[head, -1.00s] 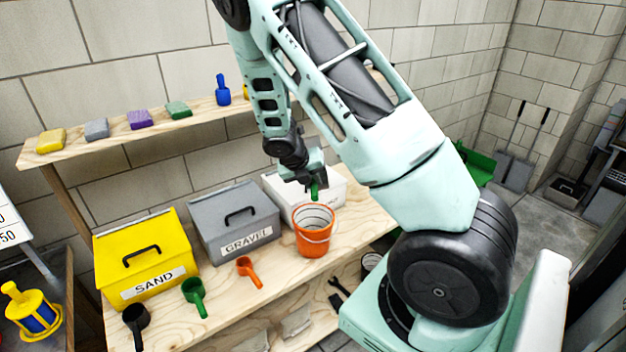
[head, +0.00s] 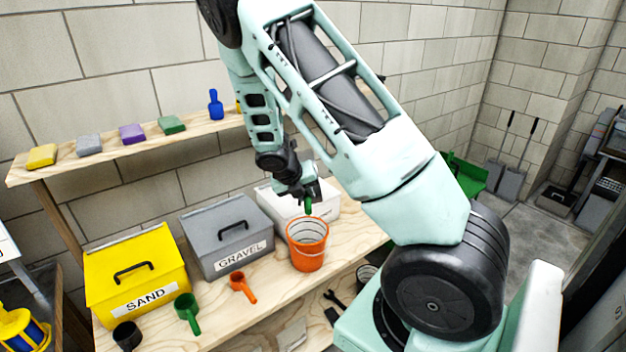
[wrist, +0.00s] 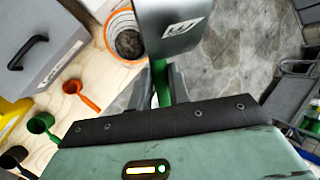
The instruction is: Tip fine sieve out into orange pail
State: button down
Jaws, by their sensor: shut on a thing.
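The orange pail (head: 307,258) stands upright on the wooden bench, with grey grainy matter on its bottom in the wrist view (wrist: 112,22). My gripper (head: 307,194) is just above and behind the pail's rim in the head view. It is shut on a green handle (head: 308,208), also seen between the fingers in the wrist view (wrist: 162,88). I take this as the fine sieve's handle. The sieve's mesh and contents cannot be made out. In the wrist view the pail lies left of the handle.
Orange (head: 242,286), green (head: 187,312) and black (head: 127,334) scoops lie along the bench's front. A shelf (head: 198,112) runs above.

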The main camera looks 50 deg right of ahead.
dwell(0.3)
